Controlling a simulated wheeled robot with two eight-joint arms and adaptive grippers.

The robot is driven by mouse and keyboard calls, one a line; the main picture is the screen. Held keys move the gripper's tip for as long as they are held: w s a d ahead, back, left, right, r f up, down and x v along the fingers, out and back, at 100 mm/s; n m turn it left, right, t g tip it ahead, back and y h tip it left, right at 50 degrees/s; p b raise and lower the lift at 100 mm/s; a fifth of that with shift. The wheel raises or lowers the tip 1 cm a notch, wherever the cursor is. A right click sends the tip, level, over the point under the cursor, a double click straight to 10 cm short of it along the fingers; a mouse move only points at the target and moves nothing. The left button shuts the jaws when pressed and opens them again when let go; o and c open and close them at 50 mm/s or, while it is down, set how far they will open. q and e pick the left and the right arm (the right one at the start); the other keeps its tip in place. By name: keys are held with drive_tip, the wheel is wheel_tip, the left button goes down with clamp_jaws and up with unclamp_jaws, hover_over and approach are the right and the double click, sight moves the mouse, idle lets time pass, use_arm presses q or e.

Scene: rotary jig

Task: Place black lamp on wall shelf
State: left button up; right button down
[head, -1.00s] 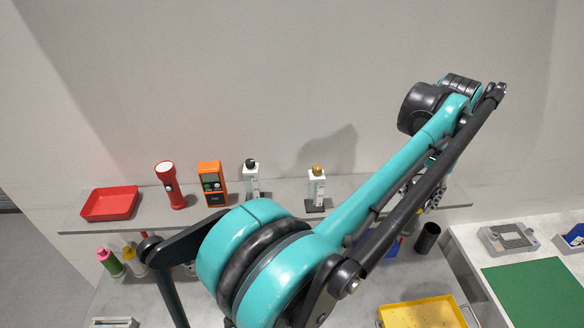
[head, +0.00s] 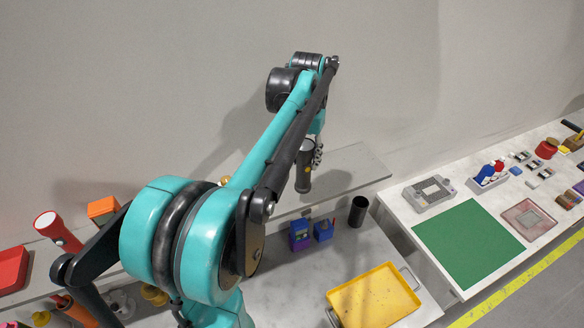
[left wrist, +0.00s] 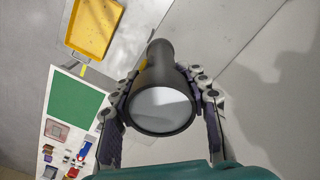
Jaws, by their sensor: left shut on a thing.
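The black lamp (head: 304,168) is a dark flashlight-shaped cylinder with a small yellow spot. It stands roughly upright at the right part of the grey wall shelf (head: 352,163). My left gripper (head: 317,153) is shut on it near its wide upper end. In the left wrist view the lamp (left wrist: 160,107) shows its pale round lens towards the camera, with a finger of the left gripper (left wrist: 160,90) on each side. I cannot tell whether its lower end touches the shelf. My right gripper is not in view.
On the shelf's left are a red tray (head: 12,268), a red flashlight (head: 58,232) and an orange device (head: 102,209). The shelf's right end is clear. Below are blue boxes (head: 300,236), a black cup (head: 358,211) and a yellow tray (head: 374,298).

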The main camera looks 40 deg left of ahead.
use_arm(q)
wheel_tip(320, 180, down, 6)
drive_tip(key=a, duration=0.2)
drive_tip(key=shift+s+a+r+p, duration=0.15)
drive_tip(key=shift+s+a+p, duration=0.1)
drive_tip(key=shift+a+p, duration=0.1)
drive_tip(key=o, duration=1.2)
drive_tip(key=shift+o, duration=0.2)
